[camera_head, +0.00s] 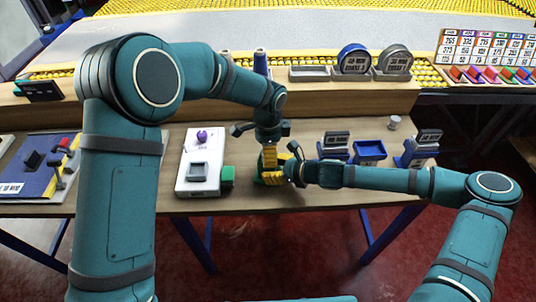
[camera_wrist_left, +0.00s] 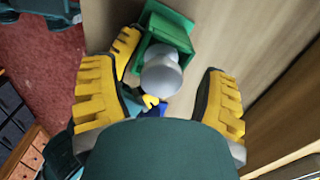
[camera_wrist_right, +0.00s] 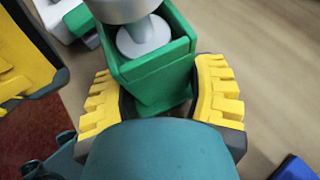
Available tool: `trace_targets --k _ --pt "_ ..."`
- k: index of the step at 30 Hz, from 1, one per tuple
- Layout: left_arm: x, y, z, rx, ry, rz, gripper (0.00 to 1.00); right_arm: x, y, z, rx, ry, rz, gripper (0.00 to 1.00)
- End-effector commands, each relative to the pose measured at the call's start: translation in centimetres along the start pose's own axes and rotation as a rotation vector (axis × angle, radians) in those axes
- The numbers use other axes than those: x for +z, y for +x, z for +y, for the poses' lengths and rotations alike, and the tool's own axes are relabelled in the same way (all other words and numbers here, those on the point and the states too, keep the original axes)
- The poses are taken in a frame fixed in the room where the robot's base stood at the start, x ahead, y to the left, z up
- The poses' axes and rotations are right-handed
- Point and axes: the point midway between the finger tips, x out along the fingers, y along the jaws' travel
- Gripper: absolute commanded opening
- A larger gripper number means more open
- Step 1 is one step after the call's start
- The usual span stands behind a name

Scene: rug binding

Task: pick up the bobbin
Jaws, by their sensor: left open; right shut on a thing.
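The bobbin is a silver, flanged spool (camera_wrist_left: 162,78), seen end-on in the left wrist view; it also shows in the right wrist view (camera_wrist_right: 147,36). It sits in an open-topped green holder (camera_wrist_right: 150,75). My right gripper (camera_wrist_right: 160,72) is shut on this holder, one yellow finger on each side. My left gripper (camera_wrist_left: 155,70) is open, its fingers spread on either side of the bobbin with gaps. In the head view, the left gripper (camera_head: 269,156) comes down from above beside the right gripper (camera_head: 284,172), and they largely hide bobbin and holder.
A white device (camera_head: 201,160) with a green block (camera_head: 228,176) stands close left on the table. Blue trays (camera_head: 369,152) and stands lie to the right. Spools (camera_head: 260,62) and tape measures (camera_head: 354,60) stand on the raised shelf behind. The table's front edge is close.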

Motion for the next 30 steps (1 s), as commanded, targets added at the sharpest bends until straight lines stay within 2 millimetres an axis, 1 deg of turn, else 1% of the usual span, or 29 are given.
trace_targets --k 1,3,10,11,12,14,15,16,17,27,30 --pt "0.02 0.49 -0.01 0.000 0.000 0.000 0.74 0.02 0.00 0.00 0.000 0.000 0.000 0.40" --pt "0.03 0.84 -0.02 -0.001 0.000 0.000 0.74 0.03 0.00 0.00 0.000 0.000 0.000 0.40" --pt "0.03 0.94 -0.03 -0.001 0.000 0.000 0.74 0.02 0.00 0.00 0.000 0.000 0.000 0.40" --pt "0.03 0.93 -0.03 -0.001 0.000 0.000 0.72 0.02 0.00 0.00 0.000 0.000 0.000 0.40" --pt "0.03 0.93 -0.03 -0.001 0.000 0.000 0.58 0.02 0.00 0.00 0.000 0.000 0.000 0.40" --pt "0.02 0.92 -0.03 -0.001 -0.001 0.000 0.37 0.02 0.00 0.01 0.000 0.000 0.000 0.40" --pt "0.02 0.92 -0.03 -0.001 0.000 0.000 0.23 0.03 0.00 0.00 0.000 0.000 0.000 0.40" --pt "0.02 0.91 -0.03 -0.001 0.000 0.000 0.12 0.03 0.00 0.00 0.000 0.000 0.000 0.40" --pt "0.02 0.92 -0.02 -0.001 0.000 0.001 0.07 0.03 0.00 0.00 0.000 0.000 0.000 0.40" --pt "0.00 0.85 -0.02 -0.001 0.000 0.001 0.06 0.03 0.00 0.00 0.000 -0.001 -0.001 0.40" --pt "-0.03 0.23 -0.07 -0.003 -0.001 0.002 0.06 0.03 0.00 0.00 0.000 -0.001 -0.001 0.40"
